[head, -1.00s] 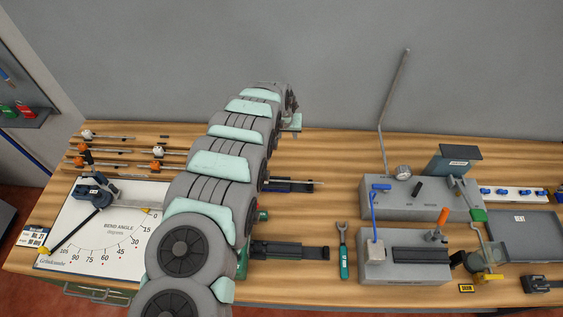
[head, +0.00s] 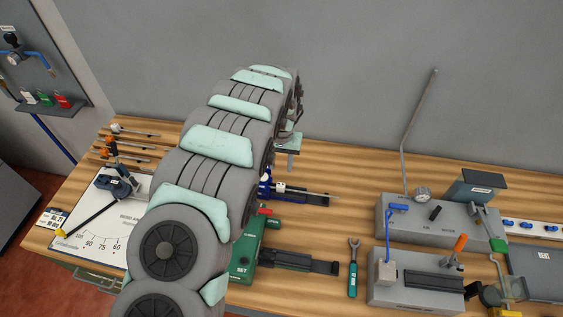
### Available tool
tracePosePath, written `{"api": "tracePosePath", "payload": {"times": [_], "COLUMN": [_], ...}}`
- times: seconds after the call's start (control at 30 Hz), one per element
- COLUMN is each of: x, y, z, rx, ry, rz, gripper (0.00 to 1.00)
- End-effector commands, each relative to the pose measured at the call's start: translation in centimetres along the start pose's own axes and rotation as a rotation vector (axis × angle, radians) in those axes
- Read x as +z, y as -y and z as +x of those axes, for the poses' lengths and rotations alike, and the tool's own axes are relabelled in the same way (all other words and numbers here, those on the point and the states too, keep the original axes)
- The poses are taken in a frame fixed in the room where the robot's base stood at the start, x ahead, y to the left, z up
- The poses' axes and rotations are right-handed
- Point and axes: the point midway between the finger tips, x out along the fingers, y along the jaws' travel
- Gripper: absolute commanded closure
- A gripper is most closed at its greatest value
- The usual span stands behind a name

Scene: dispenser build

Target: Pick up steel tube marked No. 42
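Several thin steel tubes (head: 131,132) lie in a wooden rack at the back left of the bench, some with orange-and-white end pieces. My arm hides the right part of the rack. I cannot read No. 42 on any of them. My gripper (head: 291,140) is at the far end of my arm, above the back middle of the bench, well to the right of the rack. It is small and partly hidden by my arm, so its finger opening and any held tube cannot be made out.
A bend-angle board (head: 95,215) with a dark-handled bender lies at the left. A green SET fixture (head: 244,258), a blue clamp (head: 300,192) and a wrench (head: 353,268) occupy the middle. Grey test blocks (head: 430,222) stand right, with a tall bent tube (head: 418,120) rising behind.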

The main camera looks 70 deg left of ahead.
Motion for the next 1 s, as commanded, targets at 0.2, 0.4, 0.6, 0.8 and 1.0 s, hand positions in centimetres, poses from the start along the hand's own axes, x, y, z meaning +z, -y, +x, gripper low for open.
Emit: {"api": "tracePosePath", "payload": {"times": [0.2, 0.4, 0.6, 0.8, 1.0], "x": [0.1, 0.1, 0.1, 0.0, 0.1], "y": [0.0, -0.1, -0.2, -0.1, 0.0], "z": [2.7, 5.5, 7.9, 9.5, 10.3], "rx": [0.001, 0.002, 0.003, 0.002, 0.001], "ry": [0.002, 0.001, 0.001, 0.000, 0.001], "rz": [0.001, 0.000, 0.000, 0.001, 0.000], "gripper": [0.62, 0.62, 0.62, 0.62, 0.62]}}
